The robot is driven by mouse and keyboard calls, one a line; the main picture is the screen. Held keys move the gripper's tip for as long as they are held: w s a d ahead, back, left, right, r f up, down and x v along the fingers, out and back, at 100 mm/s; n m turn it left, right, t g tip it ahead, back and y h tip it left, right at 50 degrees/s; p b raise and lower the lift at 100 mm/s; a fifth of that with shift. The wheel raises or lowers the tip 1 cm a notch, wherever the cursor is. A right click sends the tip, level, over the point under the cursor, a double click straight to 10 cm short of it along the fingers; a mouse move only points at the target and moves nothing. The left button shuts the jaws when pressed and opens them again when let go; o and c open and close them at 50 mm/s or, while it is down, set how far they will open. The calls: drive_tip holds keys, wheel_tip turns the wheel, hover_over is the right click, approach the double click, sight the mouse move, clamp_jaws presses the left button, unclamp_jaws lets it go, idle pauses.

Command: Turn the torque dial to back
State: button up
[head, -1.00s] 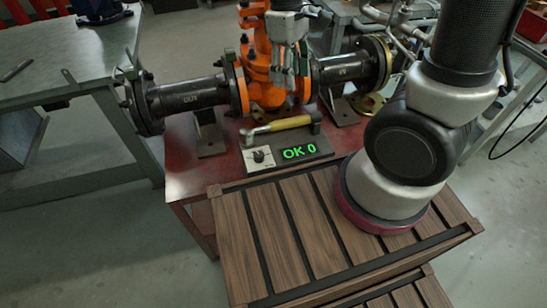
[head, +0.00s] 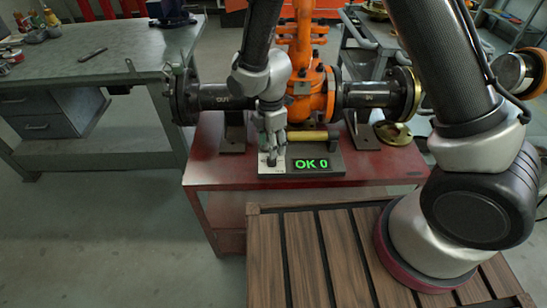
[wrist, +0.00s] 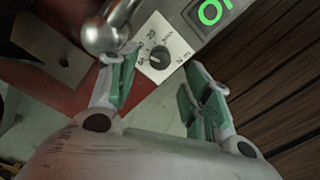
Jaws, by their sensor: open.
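The torque dial (wrist: 159,54) is a small dark knob on a white plate with printed numbers and "N m". In the head view the white plate (head: 264,168) shows at the left end of a dark tester box (head: 338,170), and my gripper largely hides the knob. My gripper (head: 271,152) is open just above the dial. In the wrist view its two green-padded fingers (wrist: 161,76) stand apart, one on either side of the dial plate, with nothing between them seen gripped. Whether they touch the knob I cannot tell.
The orange valve (head: 310,93) and dark pipes stand behind on the red table (head: 380,172). A grey bench (head: 100,75) is at left.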

sight(272, 161)
wheel_tip(272, 161, down, 6)
idle(0.4)
drive_tip(key=c, duration=1)
